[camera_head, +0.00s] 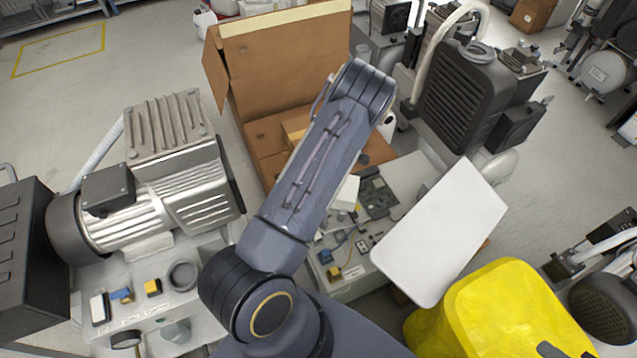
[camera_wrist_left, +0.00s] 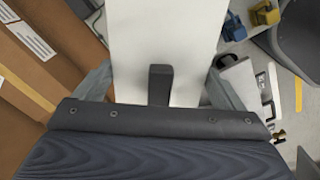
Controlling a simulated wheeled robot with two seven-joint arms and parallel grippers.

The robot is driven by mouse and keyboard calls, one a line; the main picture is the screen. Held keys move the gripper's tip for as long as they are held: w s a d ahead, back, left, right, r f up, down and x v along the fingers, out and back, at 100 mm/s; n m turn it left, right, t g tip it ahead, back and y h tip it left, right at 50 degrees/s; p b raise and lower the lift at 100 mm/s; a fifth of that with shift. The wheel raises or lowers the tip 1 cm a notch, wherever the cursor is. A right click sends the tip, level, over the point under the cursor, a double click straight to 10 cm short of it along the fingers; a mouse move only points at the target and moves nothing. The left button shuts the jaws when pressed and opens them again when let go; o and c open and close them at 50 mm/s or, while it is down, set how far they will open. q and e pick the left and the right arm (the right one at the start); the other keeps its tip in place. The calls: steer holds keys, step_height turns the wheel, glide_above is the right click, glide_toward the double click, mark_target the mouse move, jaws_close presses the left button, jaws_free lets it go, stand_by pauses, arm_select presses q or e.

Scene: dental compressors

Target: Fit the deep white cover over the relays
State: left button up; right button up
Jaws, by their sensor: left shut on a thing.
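My left arm reaches up across the middle of the head view, and its gripper is hidden there. In the left wrist view my left gripper (camera_wrist_left: 160,88) is shut on a smooth white piece, the deep white cover (camera_wrist_left: 165,35), which extends up out of the picture between the two fingers. In the head view a small white shape (camera_head: 346,193) shows at the arm's right edge; I cannot tell if it is the cover. Beside it lies a green circuit board (camera_head: 378,192) on a pale unit (camera_head: 350,290). The relays cannot be made out. My right gripper is not in view.
An open cardboard box (camera_head: 290,60) stands behind the unit. A large white panel (camera_head: 440,232) slants over its right side, above a yellow bin (camera_head: 510,310). A compressor (camera_head: 165,180) is at left, a black-finned one (camera_head: 465,95) at back right. Floor is clear at far left.

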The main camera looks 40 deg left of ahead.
arm_select(q)
steer(key=a+f+n+b, duration=0.6)
steer(key=f+n, duration=0.1)
steer(key=f, duration=0.1)
steer(key=shift+w+f+n, duration=0.3)
stand_by(0.3)
steer(key=shift+w+d, duration=0.15)
stand_by(0.5)
steer(key=shift+f+b, duration=0.15)
steer(key=shift+b, duration=0.25)
steer(key=shift+f, duration=0.2)
steer(key=shift+f+b, duration=2)
steer(key=shift+f, duration=0.3)
steer(key=shift+f+b, duration=0.3)
steer(key=shift+b, duration=0.05)
